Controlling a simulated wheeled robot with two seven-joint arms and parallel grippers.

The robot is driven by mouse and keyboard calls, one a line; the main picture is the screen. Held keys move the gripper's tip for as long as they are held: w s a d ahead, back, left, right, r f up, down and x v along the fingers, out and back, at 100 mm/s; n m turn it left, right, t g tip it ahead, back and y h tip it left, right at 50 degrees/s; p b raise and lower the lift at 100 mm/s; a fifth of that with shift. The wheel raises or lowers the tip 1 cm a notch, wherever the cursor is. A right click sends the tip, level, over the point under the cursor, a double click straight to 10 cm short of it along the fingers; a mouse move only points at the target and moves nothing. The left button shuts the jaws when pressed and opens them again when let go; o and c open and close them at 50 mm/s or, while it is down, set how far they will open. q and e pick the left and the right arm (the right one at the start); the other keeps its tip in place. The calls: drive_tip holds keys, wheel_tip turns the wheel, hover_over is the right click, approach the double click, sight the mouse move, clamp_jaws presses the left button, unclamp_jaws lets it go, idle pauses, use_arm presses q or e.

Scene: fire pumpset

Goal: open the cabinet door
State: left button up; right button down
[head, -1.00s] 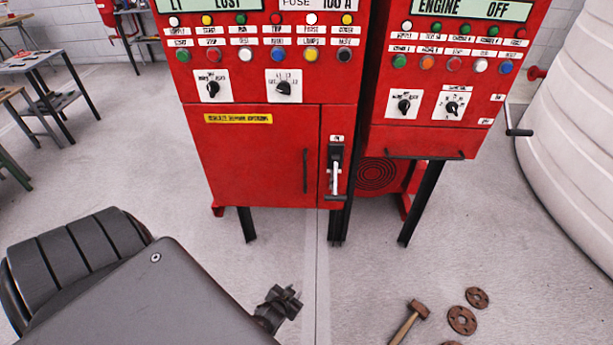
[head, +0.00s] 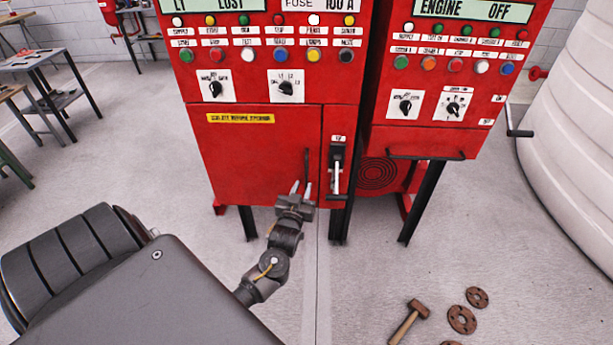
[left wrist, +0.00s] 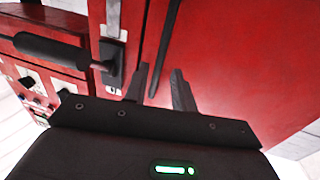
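The cabinet door (head: 250,150) is the red lower panel of the left cabinet, with a yellow label, and looks shut. Its handle (head: 307,165) is a thin black upright bar near the door's right edge. My left gripper (head: 301,188) is at the handle's lower end, its two fingers pointing up at the door. In the left wrist view, the fingers of my left gripper (left wrist: 161,85) are apart, and the black handle (left wrist: 165,50) lies between and beyond them. I cannot tell whether they touch it. My right gripper is not in view.
A switch with a grey lever (head: 337,177) sits just right of the door. The right red cabinet (head: 430,140) has a black bar along its bottom. A hammer (head: 408,322) and rusty flanges (head: 462,319) lie on the floor. A white tank (head: 580,130) stands at right.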

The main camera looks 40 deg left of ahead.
sight(306, 177)
use_arm(q)
drive_tip(key=x, duration=0.6)
clamp_jaws()
